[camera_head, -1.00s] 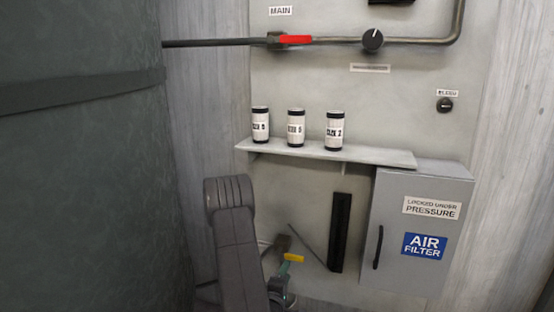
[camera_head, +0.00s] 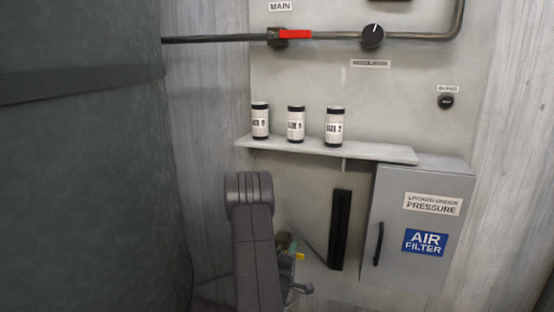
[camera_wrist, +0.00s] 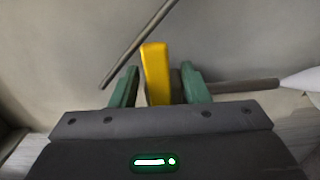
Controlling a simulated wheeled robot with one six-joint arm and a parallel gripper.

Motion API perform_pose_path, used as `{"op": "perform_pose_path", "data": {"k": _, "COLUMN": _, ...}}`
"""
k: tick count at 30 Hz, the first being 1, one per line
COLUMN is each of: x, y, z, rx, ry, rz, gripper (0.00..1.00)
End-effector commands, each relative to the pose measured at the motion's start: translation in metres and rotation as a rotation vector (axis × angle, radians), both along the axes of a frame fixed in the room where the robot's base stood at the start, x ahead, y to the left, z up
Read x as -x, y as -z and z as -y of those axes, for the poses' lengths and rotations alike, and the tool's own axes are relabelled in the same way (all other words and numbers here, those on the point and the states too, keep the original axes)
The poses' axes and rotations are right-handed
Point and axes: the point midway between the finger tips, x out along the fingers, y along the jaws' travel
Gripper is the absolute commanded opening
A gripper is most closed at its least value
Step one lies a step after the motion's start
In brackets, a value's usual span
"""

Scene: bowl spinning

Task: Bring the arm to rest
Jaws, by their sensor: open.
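My gripper (camera_wrist: 159,78) is open in the wrist view, its two green fingers apart. A yellow handle (camera_wrist: 156,65) stands upright between the fingers, with a visible gap to the left finger. Whether it touches the right finger I cannot tell. In the head view my gripper is low in the middle, mostly hidden behind my own grey arm. The yellow handle shows there as a small patch (camera_head: 300,256) beside it.
A shelf (camera_head: 380,154) above holds three labelled cans (camera_head: 296,124). A grey air filter cabinet (camera_head: 420,225) stands right, with a black vertical strip (camera_head: 340,230) beside it. A thin rod (camera_wrist: 138,42) crosses above the fingers. A pipe (camera_wrist: 240,87) runs right. A dark green mass (camera_head: 80,180) fills the left.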

Motion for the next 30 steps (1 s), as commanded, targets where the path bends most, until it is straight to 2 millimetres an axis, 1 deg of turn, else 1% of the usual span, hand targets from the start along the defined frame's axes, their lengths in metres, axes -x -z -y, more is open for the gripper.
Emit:
{"op": "perform_pose_path", "data": {"k": 3, "x": 0.0018, "y": 0.0061, "z": -0.0016, "rx": -0.073, "ry": -0.001, "rz": 0.019, "gripper": 0.42}}
{"op": "perform_pose_path", "data": {"k": 9, "x": 0.0018, "y": 0.0102, "z": -0.0023, "rx": -0.154, "ry": -0.002, "rz": 0.046, "gripper": 0.42}}
{"op": "perform_pose_path", "data": {"k": 24, "x": 0.0021, "y": 0.0112, "z": -0.0028, "rx": -0.180, "ry": -0.003, "rz": 0.054, "gripper": 0.42}}
{"op": "perform_pose_path", "data": {"k": 30, "x": 0.0017, "y": 0.0066, "z": -0.0092, "rx": -0.208, "ry": -0.026, "rz": 0.042, "gripper": 0.42}}
